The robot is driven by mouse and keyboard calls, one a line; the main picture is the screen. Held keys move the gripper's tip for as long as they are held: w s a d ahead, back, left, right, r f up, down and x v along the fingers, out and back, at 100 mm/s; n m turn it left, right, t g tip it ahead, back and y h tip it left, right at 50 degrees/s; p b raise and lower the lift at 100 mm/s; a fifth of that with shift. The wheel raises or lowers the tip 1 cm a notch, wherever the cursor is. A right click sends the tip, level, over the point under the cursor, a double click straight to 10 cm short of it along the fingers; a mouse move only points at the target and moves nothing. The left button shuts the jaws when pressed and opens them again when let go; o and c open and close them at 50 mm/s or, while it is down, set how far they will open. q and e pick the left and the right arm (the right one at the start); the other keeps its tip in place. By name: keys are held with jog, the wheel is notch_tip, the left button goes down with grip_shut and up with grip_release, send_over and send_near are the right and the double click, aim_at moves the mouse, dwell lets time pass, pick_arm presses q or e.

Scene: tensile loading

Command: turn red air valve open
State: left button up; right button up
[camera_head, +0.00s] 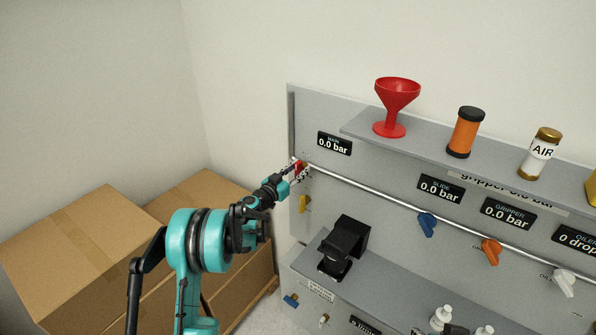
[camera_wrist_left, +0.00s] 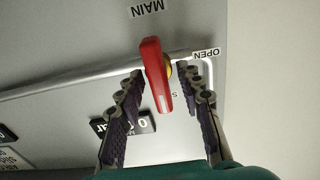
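The red air valve (camera_wrist_left: 156,75) is a red lever on a brass stem, mounted on the grey panel's pipe. In the left wrist view it lies between my left gripper's fingers (camera_wrist_left: 163,110), with a gap on each side. The lever points down towards the palm, slightly tilted. An "OPEN" label (camera_wrist_left: 206,53) is to its right, and a "MAIN" label is above. In the head view my left gripper (camera_head: 296,171) is at the red valve (camera_head: 299,167), at the panel's left end, and partly hides it. My right gripper is not in view.
A yellow valve (camera_head: 304,204) is just below. Blue (camera_head: 427,224), orange (camera_head: 491,251) and white (camera_head: 564,283) valves sit farther right along the panel. A shelf above holds a red funnel (camera_head: 397,98). Cardboard boxes (camera_head: 85,245) stand at the left.

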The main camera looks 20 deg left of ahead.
pick_arm(q)
grip_shut()
jog(key=shift+n, duration=0.3)
jog(key=n+b, duration=0.1)
jog(key=n, duration=0.2)
jog(key=shift+a+f+n, duration=0.1)
jog(key=shift+a+n, duration=0.05)
jog(key=shift+n, duration=0.25)
jog(key=n+b, duration=0.1)
jog(key=n, duration=0.3)
jog(key=shift+a+n, duration=0.1)
jog(key=shift+n, duration=0.2)
jog(key=n, duration=0.4)
jog(key=shift+w+a+f+b, duration=0.1)
jog(key=shift+f+b, duration=0.1)
jog(key=shift+b, duration=0.15)
jog(key=shift+f+n, duration=0.1)
jog(key=shift+n, duration=2.3)
